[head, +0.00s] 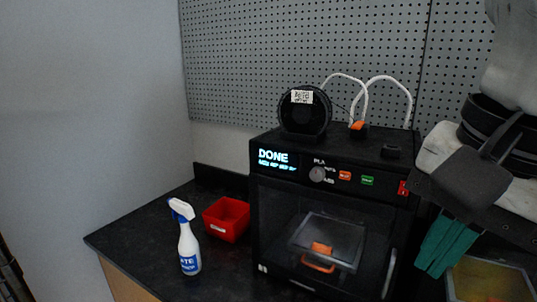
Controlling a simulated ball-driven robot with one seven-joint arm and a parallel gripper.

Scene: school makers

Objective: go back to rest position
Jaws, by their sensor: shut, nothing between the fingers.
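My gripper (435,265) is at the right of the head view, at the end of my white and dark arm. Its teal fingers point down, shut with nothing seen between them. They are just right of the black 3D printer (270,215) in the picture; I cannot tell the gap in depth. The printer's display (276,159) reads DONE. Behind its clear front door lies an orange object (319,258).
A white and blue spray bottle (188,245) and a red bin (227,218) stand left of the printer on the dark counter (135,242). A black spool (303,111) sits on top of the printer. A yellowish tray (488,280) is below my gripper. Grey pegboard (245,55) backs the counter.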

